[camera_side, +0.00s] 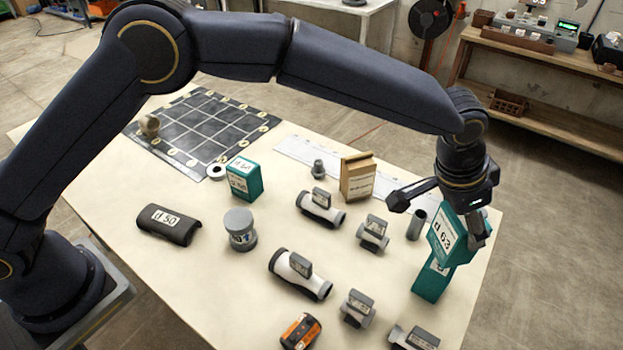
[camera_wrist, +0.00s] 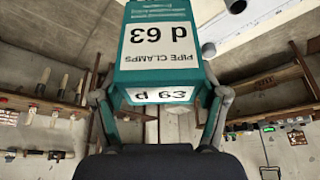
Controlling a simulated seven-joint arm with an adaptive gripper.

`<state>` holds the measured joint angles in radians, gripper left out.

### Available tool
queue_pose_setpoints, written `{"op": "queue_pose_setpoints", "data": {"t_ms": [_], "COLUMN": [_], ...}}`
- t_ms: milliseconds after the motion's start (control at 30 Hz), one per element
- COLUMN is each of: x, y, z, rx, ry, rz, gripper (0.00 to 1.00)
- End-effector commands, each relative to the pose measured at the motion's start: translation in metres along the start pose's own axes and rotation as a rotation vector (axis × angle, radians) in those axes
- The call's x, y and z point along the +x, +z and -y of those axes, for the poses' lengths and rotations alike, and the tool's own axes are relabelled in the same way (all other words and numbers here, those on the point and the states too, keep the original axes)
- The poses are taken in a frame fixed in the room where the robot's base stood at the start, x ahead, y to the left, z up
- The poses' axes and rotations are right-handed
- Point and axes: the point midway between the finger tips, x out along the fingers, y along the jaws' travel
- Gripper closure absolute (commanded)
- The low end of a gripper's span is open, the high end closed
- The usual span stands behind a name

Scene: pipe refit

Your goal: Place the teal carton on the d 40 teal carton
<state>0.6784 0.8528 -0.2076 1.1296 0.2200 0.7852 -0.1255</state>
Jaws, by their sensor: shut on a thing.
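My gripper (camera_side: 470,225) is shut on a teal carton (camera_side: 446,232) with a white label reading "d 63". In the wrist view the held carton (camera_wrist: 158,60) sits between the two fingers, its "d 63" print upside down. Below it in the side view is a second teal carton (camera_side: 430,284), near the table's right edge. Its label is partly covered by the held carton, so its size cannot be read. I cannot tell whether the two cartons touch. Another teal carton (camera_side: 244,180) stands upright near the table's middle; its label is too small to read surely.
A tan carton (camera_side: 357,178) and a grey cylinder (camera_side: 416,224) stand left of my gripper. White-and-grey pipe fittings (camera_side: 300,275), a dark "d 50" shell (camera_side: 169,225), a grey jar (camera_side: 240,230) and an orange-black part (camera_side: 300,331) lie on the table. A dark grid mat (camera_side: 205,125) is at the back left.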

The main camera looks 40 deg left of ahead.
Motion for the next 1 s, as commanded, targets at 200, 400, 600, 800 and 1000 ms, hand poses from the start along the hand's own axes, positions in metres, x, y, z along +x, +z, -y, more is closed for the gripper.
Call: {"op": "queue_pose_setpoints", "data": {"t_ms": [200,400,600,800,1000], "x": [0.016,0.041,0.041,0.045,0.044], "y": [-0.005,0.006,0.006,0.008,0.008], "z": [0.001,0.001,0.001,0.001,0.001], "rx": [0.001,0.0,0.0,0.0,0.0], "ry": [0.0,-0.001,-0.001,-0.001,-0.001], "rz": [-0.002,-0.001,-0.004,-0.001,-0.001], "gripper": [0.75,0.75,0.75,0.25,0.04]}}
